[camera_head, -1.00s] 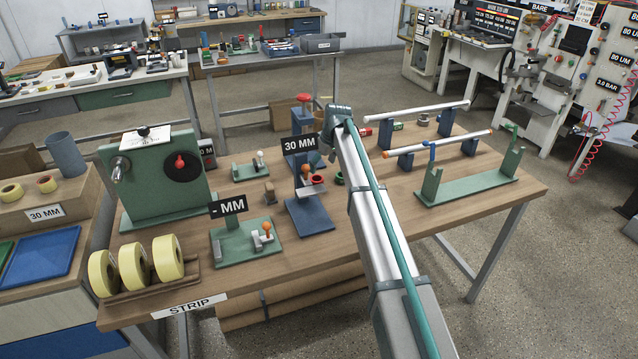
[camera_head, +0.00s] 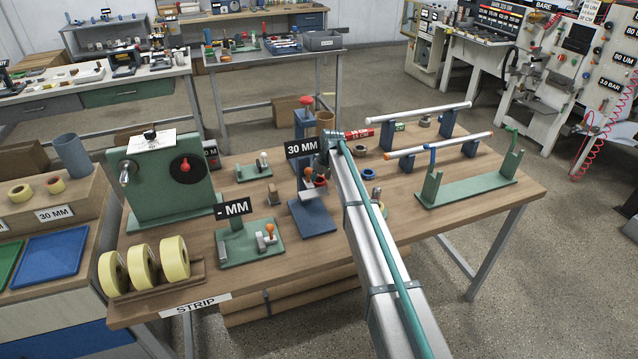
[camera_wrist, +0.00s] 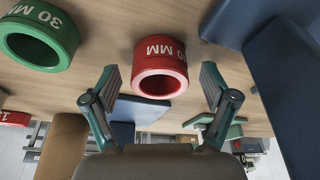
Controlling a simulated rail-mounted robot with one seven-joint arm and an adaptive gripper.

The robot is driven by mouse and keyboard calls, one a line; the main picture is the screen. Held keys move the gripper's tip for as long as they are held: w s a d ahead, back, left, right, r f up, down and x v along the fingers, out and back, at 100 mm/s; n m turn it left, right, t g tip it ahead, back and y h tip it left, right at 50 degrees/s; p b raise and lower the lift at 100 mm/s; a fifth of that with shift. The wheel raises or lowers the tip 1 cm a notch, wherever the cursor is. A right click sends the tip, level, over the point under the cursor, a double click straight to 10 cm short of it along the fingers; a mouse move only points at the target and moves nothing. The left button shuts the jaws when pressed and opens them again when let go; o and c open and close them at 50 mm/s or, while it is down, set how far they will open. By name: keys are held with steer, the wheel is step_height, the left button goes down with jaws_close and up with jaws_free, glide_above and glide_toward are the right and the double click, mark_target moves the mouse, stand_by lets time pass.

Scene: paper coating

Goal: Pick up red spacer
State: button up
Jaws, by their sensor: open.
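The red spacer is a short ring with white lettering ending in "0 MM". In the wrist view the red spacer (camera_wrist: 160,72) lies in the middle, between and beyond the fingertips, its dark bore facing the camera. In the head view the red spacer (camera_head: 320,183) shows as a small patch at the blue stand labelled 30 MM, partly hidden by my gripper. My gripper (camera_wrist: 160,88) is open and empty, one finger on each side of the ring. In the head view my gripper (camera_head: 322,165) is just above it. I cannot tell whether a finger touches it.
A green ring marked 30 MM (camera_wrist: 40,36) lies left of the red one in the wrist view. The blue stand (camera_head: 312,220) is close to my gripper. A green stand (camera_head: 250,245) and tape rolls (camera_head: 143,262) are to the left. Rod racks (camera_head: 470,182) stand right.

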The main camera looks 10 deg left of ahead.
steer(key=c, duration=1.3)
steer(key=shift+r, duration=0.15)
